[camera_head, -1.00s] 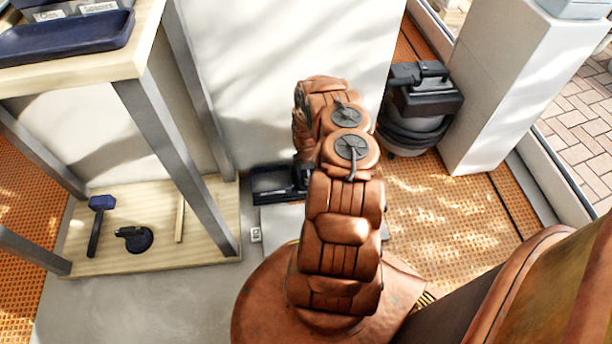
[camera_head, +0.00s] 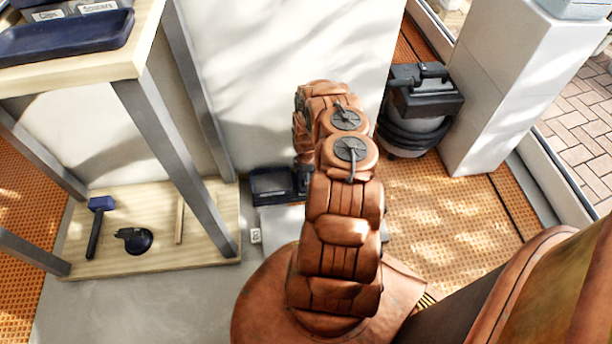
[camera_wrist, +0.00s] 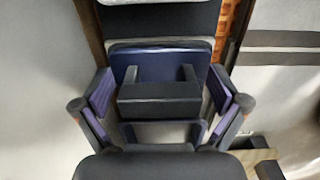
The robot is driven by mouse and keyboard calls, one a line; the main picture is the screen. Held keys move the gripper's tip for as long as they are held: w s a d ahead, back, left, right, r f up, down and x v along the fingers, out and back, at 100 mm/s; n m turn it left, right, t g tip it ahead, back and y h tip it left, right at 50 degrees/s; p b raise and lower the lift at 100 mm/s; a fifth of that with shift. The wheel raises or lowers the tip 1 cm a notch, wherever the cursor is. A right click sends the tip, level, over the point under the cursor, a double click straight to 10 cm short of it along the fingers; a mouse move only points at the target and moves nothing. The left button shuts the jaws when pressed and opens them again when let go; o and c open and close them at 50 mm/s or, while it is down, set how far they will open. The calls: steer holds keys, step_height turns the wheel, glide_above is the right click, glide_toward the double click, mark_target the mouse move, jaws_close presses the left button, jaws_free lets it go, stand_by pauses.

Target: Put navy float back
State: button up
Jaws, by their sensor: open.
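The navy float (camera_wrist: 128,62) shows in the wrist view as a flat navy plate with a dark bracket-like handle (camera_wrist: 160,98) across it. My gripper (camera_wrist: 160,90) is open, with one purple-padded finger on each side of the float and visible gaps between. A navy rim (camera_wrist: 200,132) shows just below the handle; whether the float rests in it I cannot tell. In the head view a navy tray-like shape (camera_head: 272,183) lies low by the wall, left of my arm. My arm hides its right part and most of my gripper.
A wooden bench (camera_head: 75,78) with a navy tray (camera_head: 65,38) stands at left. Its lower shelf (camera_head: 205,245) holds a mallet (camera_head: 97,228), a suction cup (camera_head: 136,240) and a wooden stick (camera_head: 179,220). A dark vacuum-like machine (camera_head: 420,100) and white pillar (camera_head: 495,90) stand right.

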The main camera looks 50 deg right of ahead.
step_height(320, 180, up, 13)
steer(key=p, duration=0.4)
steer(key=shift+f+p, duration=0.15)
steer(key=shift+p, duration=0.15)
steer(key=s+a+r+m+g, duration=0.1)
steer(key=a+r+m, duration=0.1)
steer(key=a+r, duration=0.65)
steer(key=s+a+r+m, duration=0.15)
steer(key=a+r, duration=0.25)
steer(key=r, duration=1)
steer(key=a+r+m+g, duration=0.1)
steer(key=a+r+m, duration=0.2)
steer(key=a+r, duration=0.55)
steer(key=s+a+r+m, duration=0.2)
steer(key=s+a+r, duration=0.8)
steer(key=r, duration=0.2)
steer(key=s+a+r, duration=0.2)
steer(key=s+a, duration=0.1)
steer(key=s, duration=0.4)
steer(key=s+a+r+m+g, duration=0.1)
steer(key=s+a+r, duration=0.1)
steer(key=s+a, duration=0.2)
steer(key=s, duration=0.3)
steer(key=shift+s+a+r+g, duration=0.25)
steer(key=shift+s+r+g, duration=0.05)
steer(key=shift+r, duration=0.05)
